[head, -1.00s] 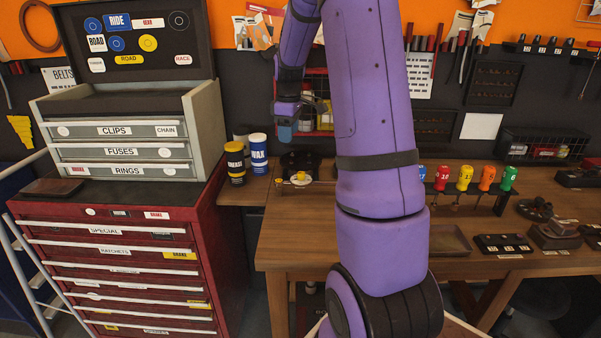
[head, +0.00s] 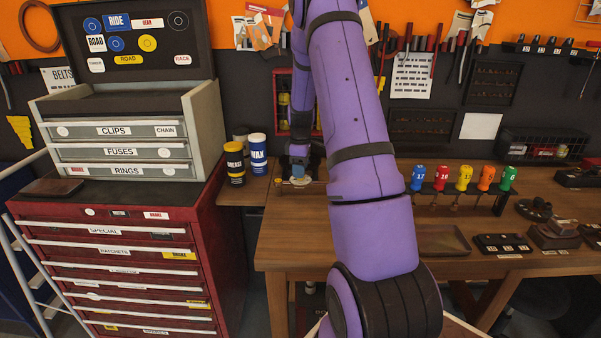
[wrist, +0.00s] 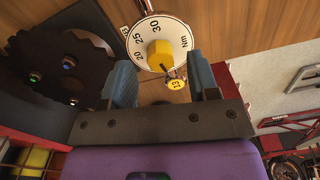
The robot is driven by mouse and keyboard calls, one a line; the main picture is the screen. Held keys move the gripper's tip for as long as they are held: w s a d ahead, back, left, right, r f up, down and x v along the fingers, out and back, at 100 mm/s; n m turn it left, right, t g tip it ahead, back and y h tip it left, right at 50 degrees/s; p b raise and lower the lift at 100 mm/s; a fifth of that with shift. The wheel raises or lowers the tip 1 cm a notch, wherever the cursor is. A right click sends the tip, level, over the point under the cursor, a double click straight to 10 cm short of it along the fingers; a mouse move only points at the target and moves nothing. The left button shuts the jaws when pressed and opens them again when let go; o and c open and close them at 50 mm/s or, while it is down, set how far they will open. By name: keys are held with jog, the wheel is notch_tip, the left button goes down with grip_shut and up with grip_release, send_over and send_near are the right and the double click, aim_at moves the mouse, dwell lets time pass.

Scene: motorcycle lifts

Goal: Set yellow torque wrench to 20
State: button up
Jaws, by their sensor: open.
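The torque wrench's round white dial (wrist: 158,43) shows in the wrist view, with a yellow knob (wrist: 159,54) at its centre. Its scale reads 20, 25, 30 and Nm. A dark mark shows on the knob's lower side, but I cannot tell which value it indicates. A small yellow tag (wrist: 175,85) marked 13 is just below the dial. My gripper (wrist: 160,76) is open and empty, its blue fingers to the left and right below the knob, apart from it. In the head view, my gripper (head: 298,167) is just above the small dial (head: 300,181) on the bench.
A dark toothed disc (wrist: 60,65) is left of my fingers in the wrist view. Colored-handled drivers (head: 464,177) stand in a rack to the right.

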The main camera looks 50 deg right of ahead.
jog(key=shift+f, duration=0.8)
jog(key=shift+c, duration=0.2)
jog(key=c, duration=0.9)
